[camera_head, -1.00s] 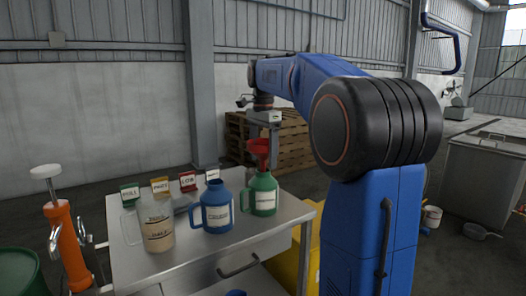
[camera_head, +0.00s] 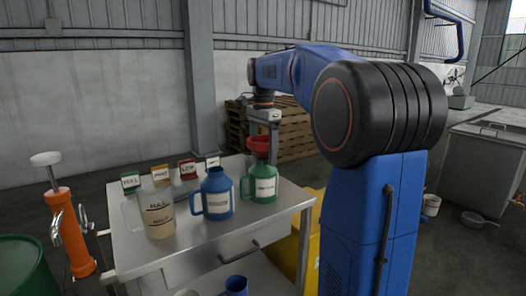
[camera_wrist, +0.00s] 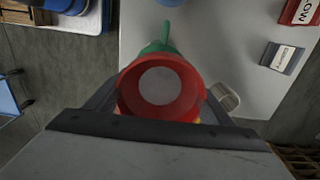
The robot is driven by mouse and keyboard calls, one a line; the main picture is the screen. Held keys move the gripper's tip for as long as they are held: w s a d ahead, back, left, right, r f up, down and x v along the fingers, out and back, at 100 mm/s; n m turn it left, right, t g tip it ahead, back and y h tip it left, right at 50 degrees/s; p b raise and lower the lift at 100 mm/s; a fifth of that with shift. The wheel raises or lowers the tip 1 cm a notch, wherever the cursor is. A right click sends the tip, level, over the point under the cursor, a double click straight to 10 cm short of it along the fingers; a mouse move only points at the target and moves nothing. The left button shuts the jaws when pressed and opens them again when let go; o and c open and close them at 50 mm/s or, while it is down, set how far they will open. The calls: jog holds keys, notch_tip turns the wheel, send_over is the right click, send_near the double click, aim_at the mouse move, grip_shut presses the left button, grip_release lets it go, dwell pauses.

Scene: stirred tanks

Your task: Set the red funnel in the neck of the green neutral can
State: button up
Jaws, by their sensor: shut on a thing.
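The red funnel (camera_head: 260,144) is over the green can (camera_head: 263,182) at the right end of the metal cart top, its lower part at the can's neck. How deep its stem sits in the neck is hidden. My gripper (camera_head: 264,132) is above the can and shut on the funnel. In the wrist view the funnel (camera_wrist: 161,88) shows from above as a red ring with a pale round opening, between my two fingers. The green can's handle (camera_wrist: 158,46) shows just beyond it.
A blue can (camera_head: 217,195) stands close left of the green can. A jug marked HALF (camera_head: 158,216) stands further left. Several small label cards, including a red one (camera_head: 189,168), line the back of the cart (camera_head: 190,243). Wooden pallets (camera_head: 295,135) stand behind.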

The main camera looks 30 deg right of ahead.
jog(key=o, duration=1.1)
notch_tip(320, 180, up, 17)
jog(key=shift+r, duration=0.2)
dwell(0.5)
jog(key=s+a+f+n+t, duration=0.1)
jog(key=s+a+f+n, duration=0.4)
jog(key=s+f, duration=0.5)
jog(key=s+a+f+n+t, duration=0.2)
jog(key=s+a+f+n, duration=0.3)
jog(key=s+f, duration=0.5)
jog(key=s+a+f+n+t, duration=0.1)
jog(key=s+a+f+n, duration=0.4)
jog(key=s+f, duration=0.5)
jog(key=shift+s+a+f+n+t, duration=0.15)
jog(key=shift+f+n, duration=0.3)
jog(key=shift+f, duration=0.65)
jog(key=shift+w+a+f+n+t, duration=0.1)
jog(key=shift+f+n, duration=0.3)
jog(key=shift+f, duration=0.7)
jog(key=shift+s+a+f+n+t, duration=0.15)
jog(key=shift+f+n, duration=0.3)
jog(key=shift+f, duration=0.65)
